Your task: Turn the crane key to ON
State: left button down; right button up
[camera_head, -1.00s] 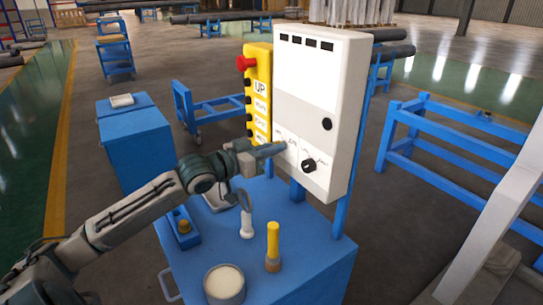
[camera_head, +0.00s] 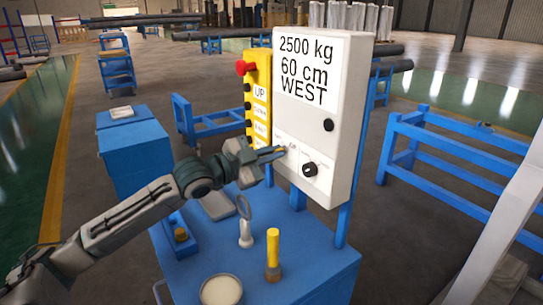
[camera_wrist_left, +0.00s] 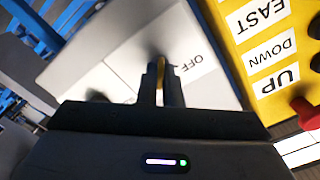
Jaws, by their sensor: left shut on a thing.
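The white control box (camera_head: 340,110) stands upright on the blue cabinet, its screen (camera_head: 306,70) reading "2500 kg 60 cm WEST". My left gripper (camera_head: 279,151) is at the lower left of the box's front, by the small key labels. In the left wrist view its fingers (camera_wrist_left: 160,88) are shut on the brass-coloured crane key (camera_wrist_left: 160,72), which shows as a thin strip between them. An OFF label (camera_wrist_left: 194,62) lies beside the key. The fingers hide most of the key and its slot. My right gripper is not in view.
A black knob (camera_head: 310,169) sits right of the key. The yellow button panel (camera_head: 259,100) with a red stop button (camera_head: 245,67) is on the left.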

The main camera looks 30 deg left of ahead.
pick_arm(q)
jog(key=shift+m, duration=0.5)
jog(key=c, duration=1.6)
grip_release()
